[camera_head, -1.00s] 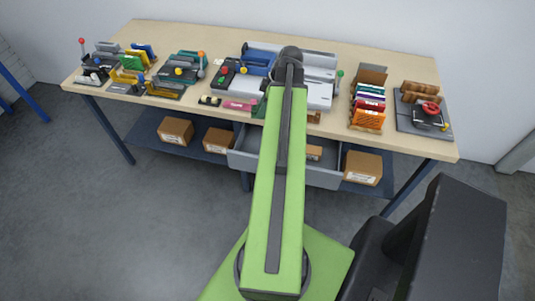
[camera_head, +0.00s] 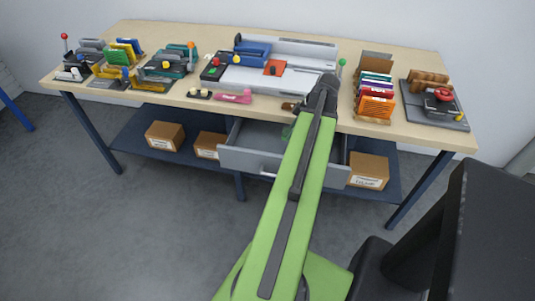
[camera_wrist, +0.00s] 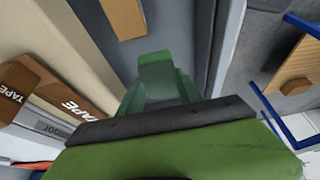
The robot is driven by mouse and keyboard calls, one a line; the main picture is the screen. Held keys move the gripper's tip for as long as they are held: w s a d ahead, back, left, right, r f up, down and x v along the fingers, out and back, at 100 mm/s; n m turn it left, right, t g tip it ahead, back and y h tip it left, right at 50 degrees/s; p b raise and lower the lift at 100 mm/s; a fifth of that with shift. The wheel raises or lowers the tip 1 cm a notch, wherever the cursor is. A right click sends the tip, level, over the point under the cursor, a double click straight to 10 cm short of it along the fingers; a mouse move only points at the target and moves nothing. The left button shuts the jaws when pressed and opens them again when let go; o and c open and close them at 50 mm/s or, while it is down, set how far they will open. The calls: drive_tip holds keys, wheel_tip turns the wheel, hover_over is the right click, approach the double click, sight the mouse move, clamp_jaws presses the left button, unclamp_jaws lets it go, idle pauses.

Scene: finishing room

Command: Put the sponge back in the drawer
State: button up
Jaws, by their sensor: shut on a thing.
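The drawer (camera_head: 248,160) under the bench stands pulled open, with its grey inside showing left of my arm in the head view. In the wrist view, the drawer's front wall (camera_wrist: 226,45) runs along the right of my gripper (camera_wrist: 158,88). My gripper points down over the open drawer and is shut on a green block, seemingly the sponge (camera_wrist: 155,66). The sponge and green fingers are hard to tell apart. A small green patch shows beside my arm in the head view. I cannot tell whether the sponge touches the drawer floor.
A brown box (camera_wrist: 124,16) lies inside the drawer. The bench top (camera_head: 215,118) holds fixtures, a pink tool (camera_head: 233,97) and a rack of coloured sheets (camera_head: 376,98). Cardboard boxes (camera_head: 367,170) stand on the lower shelf. A brown TAPE item (camera_wrist: 45,92) lies near the edge.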

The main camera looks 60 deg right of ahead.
drive_tip(key=w+a+f+b, duration=0.1)
drive_tip(key=w+f, duration=0.1)
drive_tip(key=w, duration=0.1)
drive_tip(key=w+a+f+b, duration=0.1)
drive_tip(key=w+f+b, duration=0.1)
drive_tip(key=w+a+f+b, duration=0.1)
drive_tip(key=w+a+f, duration=0.1)
drive_tip(key=w, duration=0.1)
drive_tip(key=shift+w+a+b, duration=0.1)
drive_tip(key=shift+w+b, duration=0.25)
wheel_tip(320, 180, down, 4)
drive_tip(key=b, duration=0.4)
drive_tip(key=shift+f, duration=0.15)
drive_tip(key=o, duration=1.3)
drive_tip(key=p+v, duration=1.1)
drive_tip(key=v, duration=0.1)
drive_tip(key=shift+r, duration=0.3)
